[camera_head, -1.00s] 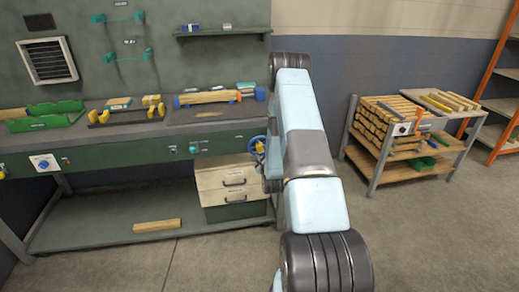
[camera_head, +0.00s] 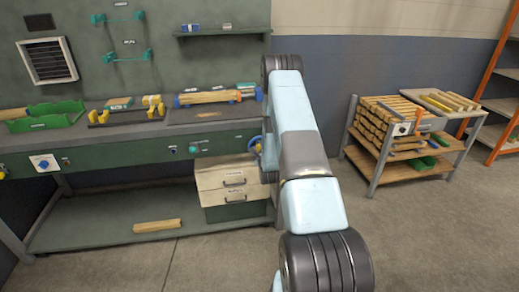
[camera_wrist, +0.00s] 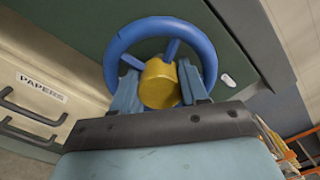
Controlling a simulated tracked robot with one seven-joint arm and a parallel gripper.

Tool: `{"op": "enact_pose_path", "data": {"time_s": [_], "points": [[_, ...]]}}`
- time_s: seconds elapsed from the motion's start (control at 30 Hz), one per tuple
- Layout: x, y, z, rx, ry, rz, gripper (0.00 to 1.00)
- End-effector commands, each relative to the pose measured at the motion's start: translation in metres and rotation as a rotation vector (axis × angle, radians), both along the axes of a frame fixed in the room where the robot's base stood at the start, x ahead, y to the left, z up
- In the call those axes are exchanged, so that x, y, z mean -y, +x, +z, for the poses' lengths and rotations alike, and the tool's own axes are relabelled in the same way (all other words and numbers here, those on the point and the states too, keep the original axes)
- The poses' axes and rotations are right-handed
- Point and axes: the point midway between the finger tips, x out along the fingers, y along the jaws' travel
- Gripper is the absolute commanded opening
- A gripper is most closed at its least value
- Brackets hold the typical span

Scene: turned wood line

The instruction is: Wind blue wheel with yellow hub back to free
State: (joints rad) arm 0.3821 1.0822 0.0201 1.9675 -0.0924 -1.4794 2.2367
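The blue wheel (camera_wrist: 112,52) is mounted on the green bench front and fills the upper middle of the wrist view. Its yellow hub (camera_wrist: 158,86) faces the camera, with blue spokes behind it. My gripper (camera_wrist: 160,90) has one blue finger on each side of the hub, and both fingers appear to touch its sides. The fingers lie in front of the lower part of the rim. In the head view a sliver of the wheel (camera_head: 254,145) shows left of my arm, which hides the rest and the gripper.
A drawer unit (camera_head: 226,181) marked "PAPERS" stands close to the left of the wheel. The bench top (camera_head: 155,117) above holds trays and tools. A trolley (camera_head: 401,158) with wood pieces stands at the right, with open floor before it.

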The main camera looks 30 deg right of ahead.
Motion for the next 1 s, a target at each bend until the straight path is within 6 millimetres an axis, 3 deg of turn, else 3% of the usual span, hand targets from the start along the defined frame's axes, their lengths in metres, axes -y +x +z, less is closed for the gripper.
{"op": "enact_pose_path", "data": {"time_s": [0.2,0.57,1.0], "points": [[-0.0017,-0.0002,-0.0015,-0.003,0.002,0.003,0.13],[-0.0039,0.0001,-0.0022,-0.021,-0.056,0.006,0.13],[-0.0047,0.0000,-0.0033,-0.118,-0.392,0.006,0.13]]}}
